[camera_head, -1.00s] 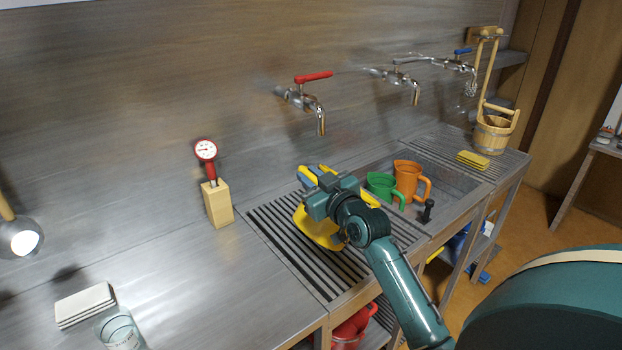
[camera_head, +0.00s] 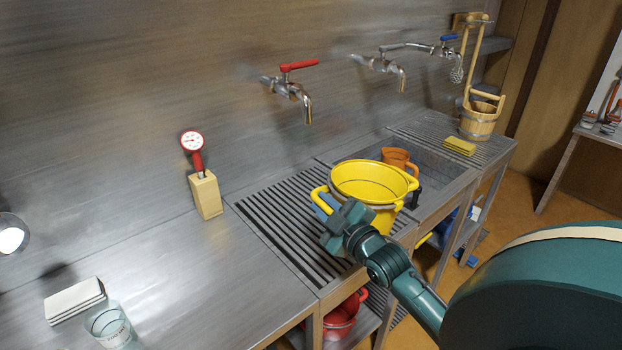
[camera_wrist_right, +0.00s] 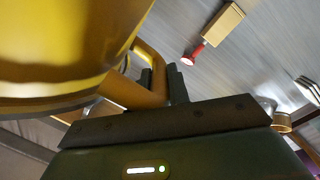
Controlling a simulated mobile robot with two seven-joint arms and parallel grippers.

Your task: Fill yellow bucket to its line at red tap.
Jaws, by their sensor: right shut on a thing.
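The yellow bucket (camera_head: 372,184) is held upright, its open top facing up, above the slatted drainer and the sink's front left. No water shows inside it. My right gripper (camera_head: 325,205) is shut on the bucket's left handle; in the right wrist view the gripper (camera_wrist_right: 162,88) has its fingers at the yellow handle and the bucket (camera_wrist_right: 60,50) fills the upper left. The red tap (camera_head: 292,88), with a red lever, is on the back wall, above and to the left of the bucket. No water runs from its spout. My left gripper is not in view.
An orange jug (camera_head: 399,160) stands in the sink (camera_head: 440,168) behind the bucket. A dial thermometer in a wooden block (camera_head: 206,195) stands left of the slatted drainer (camera_head: 270,222). A blue-levered tap (camera_head: 447,47), a wooden pail (camera_head: 478,122) and yellow sponge (camera_head: 459,146) are farther right.

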